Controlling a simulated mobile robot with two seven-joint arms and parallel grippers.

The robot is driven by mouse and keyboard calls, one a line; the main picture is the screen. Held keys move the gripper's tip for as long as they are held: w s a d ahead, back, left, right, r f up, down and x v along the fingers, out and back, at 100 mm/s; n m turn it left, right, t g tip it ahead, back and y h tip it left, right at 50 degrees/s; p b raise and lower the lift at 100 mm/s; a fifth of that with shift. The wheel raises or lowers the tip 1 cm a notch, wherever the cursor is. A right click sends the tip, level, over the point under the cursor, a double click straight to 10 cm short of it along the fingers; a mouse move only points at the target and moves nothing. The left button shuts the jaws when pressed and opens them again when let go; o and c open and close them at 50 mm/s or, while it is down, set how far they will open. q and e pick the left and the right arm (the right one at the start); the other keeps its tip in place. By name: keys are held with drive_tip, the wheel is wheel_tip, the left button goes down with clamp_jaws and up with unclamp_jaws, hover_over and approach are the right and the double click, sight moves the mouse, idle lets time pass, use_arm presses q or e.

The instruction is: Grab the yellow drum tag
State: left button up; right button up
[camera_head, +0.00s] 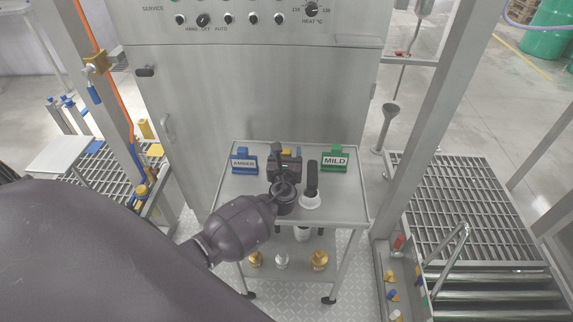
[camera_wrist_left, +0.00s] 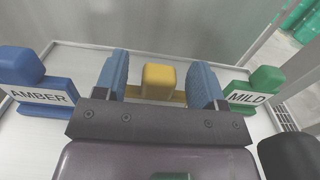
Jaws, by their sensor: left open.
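The yellow drum tag (camera_wrist_left: 159,80) stands on the small metal cart, between the two blue fingers of my left gripper (camera_wrist_left: 164,85) in the left wrist view. The fingers are apart, one to each side of its upright block. Its lower part is partly hidden by the gripper body. In the head view only a bit of yellow (camera_head: 287,152) shows behind my left gripper (camera_head: 286,155). My right gripper is not in view.
A blue AMBER tag (camera_head: 244,161) stands to the left and a green MILD tag (camera_head: 334,159) to the right on the cart top (camera_head: 232,205). A black-handled white-based item (camera_head: 311,200) stands close on the right. A steel cabinet (camera_head: 250,90) rises behind.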

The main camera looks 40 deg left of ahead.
use_arm(q)
drive_tip(key=shift+w+a, duration=0.2)
drive_tip(key=shift+w, duration=0.1)
drive_tip(key=shift+c, duration=0.2)
clamp_jaws()
drive_tip(key=shift+r, duration=0.1)
